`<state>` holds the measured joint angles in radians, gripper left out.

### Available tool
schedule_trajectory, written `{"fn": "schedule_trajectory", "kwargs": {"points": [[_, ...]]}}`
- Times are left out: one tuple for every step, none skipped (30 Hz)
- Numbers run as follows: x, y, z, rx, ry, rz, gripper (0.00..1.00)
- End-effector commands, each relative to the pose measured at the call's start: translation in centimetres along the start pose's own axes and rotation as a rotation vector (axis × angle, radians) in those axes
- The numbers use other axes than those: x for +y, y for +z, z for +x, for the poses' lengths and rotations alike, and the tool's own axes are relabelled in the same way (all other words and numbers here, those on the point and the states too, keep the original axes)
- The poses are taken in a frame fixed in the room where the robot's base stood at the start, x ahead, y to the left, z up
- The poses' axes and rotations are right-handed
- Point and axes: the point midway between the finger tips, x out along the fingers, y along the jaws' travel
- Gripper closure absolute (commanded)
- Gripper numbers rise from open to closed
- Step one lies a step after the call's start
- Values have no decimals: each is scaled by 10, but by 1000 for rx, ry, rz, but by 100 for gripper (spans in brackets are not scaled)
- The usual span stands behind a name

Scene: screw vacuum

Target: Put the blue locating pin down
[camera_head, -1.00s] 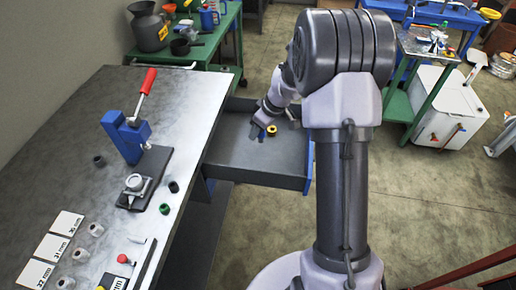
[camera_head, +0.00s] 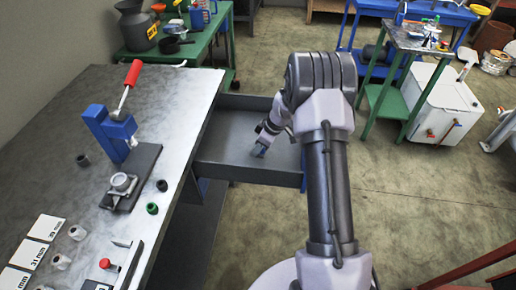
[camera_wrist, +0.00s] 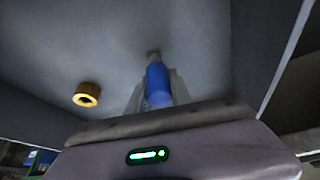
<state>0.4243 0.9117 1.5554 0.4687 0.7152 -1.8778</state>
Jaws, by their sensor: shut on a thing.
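The blue locating pin (camera_wrist: 158,84) is held between the fingers of my gripper (camera_wrist: 155,92) in the wrist view. Its grey tip points toward the grey floor of an open drawer; I cannot tell whether the tip touches it. In the head view my gripper (camera_head: 257,152) is low over the drawer (camera_head: 225,155), shut on the pin. The pin itself is mostly hidden there.
A brass ring (camera_wrist: 87,94) lies on the drawer floor left of the pin. Drawer walls stand around the gripper. The workbench (camera_head: 130,215) left of the drawer carries a blue press (camera_head: 112,135) with a red handle, plus several small parts.

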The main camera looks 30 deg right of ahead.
Motion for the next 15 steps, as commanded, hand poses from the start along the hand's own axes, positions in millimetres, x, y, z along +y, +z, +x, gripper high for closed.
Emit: {"fn": "schedule_trajectory", "kwargs": {"points": [[0,1,3,0,0,0,100],[0,2,4,0,0,0,100],[0,1,3,0,0,0,69],[0,1,3,0,0,0,63],[0,1,2,0,0,0,57],[0,1,2,0,0,0,53],[0,1,2,0,0,0,53],[0,1,2,0,0,0,53],[0,1,2,0,0,0,53],[0,1,2,0,0,0,53],[0,1,2,0,0,0,53],[0,1,2,0,0,0,53],[0,1,2,0,0,0,53],[0,1,2,0,0,0,53],[0,0,0,0,0,0,53]]}}
